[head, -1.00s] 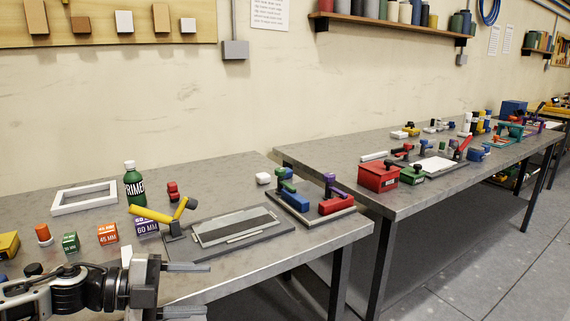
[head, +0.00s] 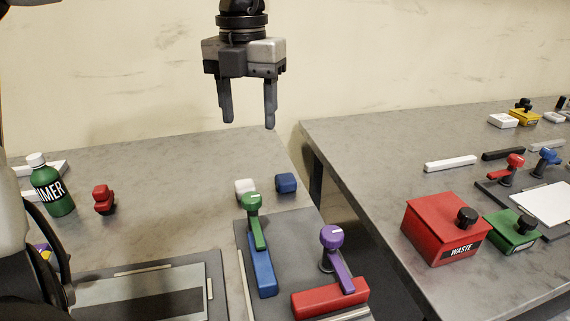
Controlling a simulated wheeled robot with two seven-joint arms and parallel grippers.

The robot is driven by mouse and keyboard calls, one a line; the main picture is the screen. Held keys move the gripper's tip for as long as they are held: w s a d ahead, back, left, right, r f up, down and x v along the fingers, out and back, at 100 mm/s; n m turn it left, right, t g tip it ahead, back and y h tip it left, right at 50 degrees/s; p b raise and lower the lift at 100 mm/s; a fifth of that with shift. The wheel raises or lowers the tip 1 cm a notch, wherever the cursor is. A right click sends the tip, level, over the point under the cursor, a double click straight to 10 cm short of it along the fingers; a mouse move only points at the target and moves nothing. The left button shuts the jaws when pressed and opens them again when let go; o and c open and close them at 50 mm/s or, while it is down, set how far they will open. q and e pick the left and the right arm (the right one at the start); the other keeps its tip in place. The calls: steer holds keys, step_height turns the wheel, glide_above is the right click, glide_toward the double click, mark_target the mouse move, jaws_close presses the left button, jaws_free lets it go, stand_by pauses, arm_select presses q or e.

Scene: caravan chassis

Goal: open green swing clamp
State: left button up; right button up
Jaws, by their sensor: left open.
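The green swing clamp (head: 255,222) stands on a grey plate (head: 285,240) near the right end of the near bench. Its round green knob is at the top, and its arm reaches down over a blue block (head: 262,271). My left gripper (head: 248,122) hangs with its fingers pointing down, open and empty, above and behind the clamp, apart from it. A purple swing clamp (head: 335,250) beside it on the right lies over a red block (head: 330,299). My right gripper is not in view.
A white block (head: 245,188) and a dark blue block (head: 286,183) sit just behind the plate. A green primer bottle (head: 52,188) and a red item (head: 104,199) stand at left. A red waste box (head: 445,230) is on the other bench, across a gap.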

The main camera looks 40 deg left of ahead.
arm_select(q)
glide_above(251, 196)
step_height(251, 196, down, 6)
steer(key=r, duration=0.1)
step_height(251, 196, down, 11)
steer(key=shift+r+p, duration=0.2)
steer(key=shift+p, duration=0.4)
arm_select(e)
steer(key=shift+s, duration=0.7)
arm_select(q)
jaws_close()
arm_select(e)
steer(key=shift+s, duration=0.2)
